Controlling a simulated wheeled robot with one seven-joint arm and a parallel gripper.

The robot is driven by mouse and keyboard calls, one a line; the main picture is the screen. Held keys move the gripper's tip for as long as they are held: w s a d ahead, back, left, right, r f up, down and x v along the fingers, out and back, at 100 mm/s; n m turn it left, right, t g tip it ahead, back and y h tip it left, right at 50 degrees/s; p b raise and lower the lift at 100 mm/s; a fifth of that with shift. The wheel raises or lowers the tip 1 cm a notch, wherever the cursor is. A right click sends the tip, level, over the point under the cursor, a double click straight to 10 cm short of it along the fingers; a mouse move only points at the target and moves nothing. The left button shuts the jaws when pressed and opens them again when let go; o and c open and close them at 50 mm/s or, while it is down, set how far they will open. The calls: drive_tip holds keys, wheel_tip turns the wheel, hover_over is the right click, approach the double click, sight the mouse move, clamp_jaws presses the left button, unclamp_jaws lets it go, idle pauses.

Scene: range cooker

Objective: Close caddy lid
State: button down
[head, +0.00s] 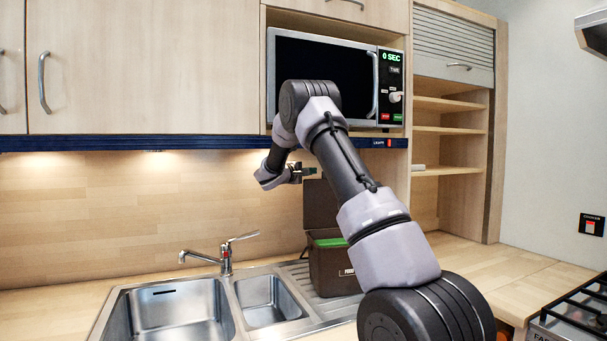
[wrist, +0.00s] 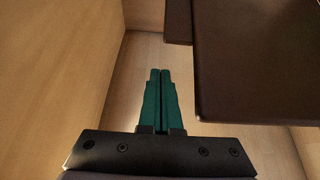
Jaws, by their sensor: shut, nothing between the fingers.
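The brown caddy (head: 333,270) stands on the counter beside the sink, with a green inner rim (head: 330,242). Its lid (head: 319,207) is open and stands upright at the back of the caddy. In the wrist view the dark brown lid (wrist: 250,60) fills the upper right. My gripper (head: 311,171) is near the lid's top edge. Its green fingers (wrist: 158,74) are together and empty. In the wrist view they lie left of the lid, with a visible gap. My arm hides the caddy's right part in the head view.
A microwave (head: 320,75) sits in the cabinet above. A wooden wall panel (wrist: 60,70) is close on the left in the wrist view. The sink (head: 180,308) and tap (head: 226,258) lie left of the caddy. A hob (head: 575,315) is at the far right.

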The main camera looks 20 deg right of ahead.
drive_tip(key=shift+s+d, duration=0.3)
drive_tip(key=shift+s, duration=0.45)
drive_tip(key=shift+s+d, duration=0.3)
drive_tip(key=shift+s, duration=0.45)
